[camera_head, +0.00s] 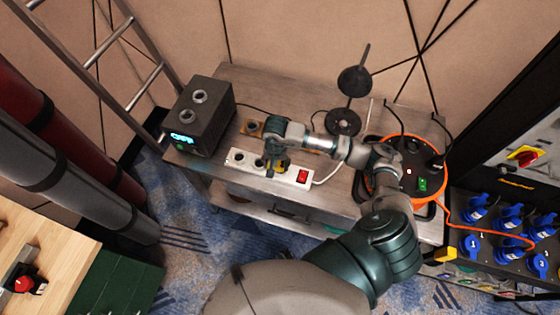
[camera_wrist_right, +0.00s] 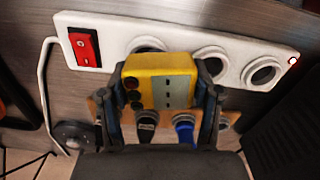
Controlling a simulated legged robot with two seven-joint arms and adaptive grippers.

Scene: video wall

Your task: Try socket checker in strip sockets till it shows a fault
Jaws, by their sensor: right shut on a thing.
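The white strip (camera_head: 240,158) lies on the grey bench with its red switch (camera_head: 303,176) at the right end. In the right wrist view the strip (camera_wrist_right: 115,40) shows two free round sockets (camera_wrist_right: 210,62) beside the checker; another is partly covered behind it. My right gripper (camera_head: 272,160) is shut on the yellow socket checker (camera_wrist_right: 160,80), one finger on each side. The checker is right at the strip, over the partly covered socket; I cannot tell whether its pins are in. The indicator dots on its face look dark. My left gripper is not in view.
A dark box with a green display (camera_head: 205,115) stands at the bench's left end. An orange cable reel (camera_head: 425,165) is at the right. A brown holder (camera_head: 252,127) and a dark stand (camera_head: 343,122) are behind the strip. A ladder leans at the left.

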